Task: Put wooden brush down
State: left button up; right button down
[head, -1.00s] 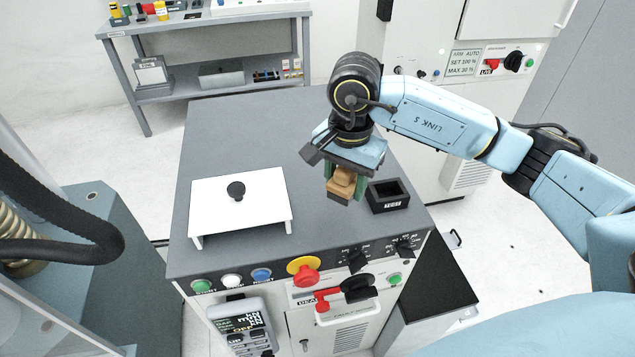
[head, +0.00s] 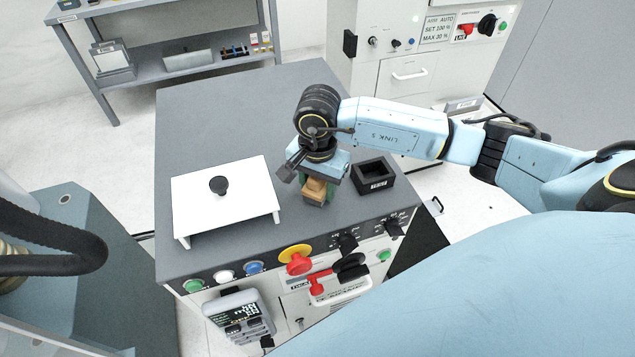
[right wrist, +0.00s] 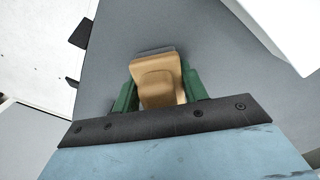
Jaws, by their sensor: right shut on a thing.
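The wooden brush (head: 315,189) is tan and blocky. My right gripper (head: 318,196) is shut on it, over the grey cabinet top (head: 230,105) between the white plate and the black box. In the right wrist view the brush (right wrist: 157,80) sits between the green fingers of the gripper (right wrist: 160,88), with a dark grey strip at its far end. I cannot tell whether the brush touches the top. My left gripper is not in view.
A white raised plate (head: 245,187) with a black knob (head: 218,185) stands to the left. An open black box (head: 373,177) stands close on the right. Buttons, a yellow-red knob (head: 297,258) and switches line the cabinet front. The back of the top is clear.

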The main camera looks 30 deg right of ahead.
jog(key=shift+f, duration=0.25)
jog(key=c, duration=1.1)
grip_release()
jog(key=shift+c, duration=0.2)
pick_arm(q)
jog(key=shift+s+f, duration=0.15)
pick_arm(e)
jog(key=o, duration=0.4)
jog(key=shift+r, duration=0.2)
pick_arm(q)
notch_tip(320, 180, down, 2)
jog(key=shift+b, duration=1.2)
pick_arm(e)
notch_tip(320, 180, up, 12)
jog(key=shift+f, duration=0.1)
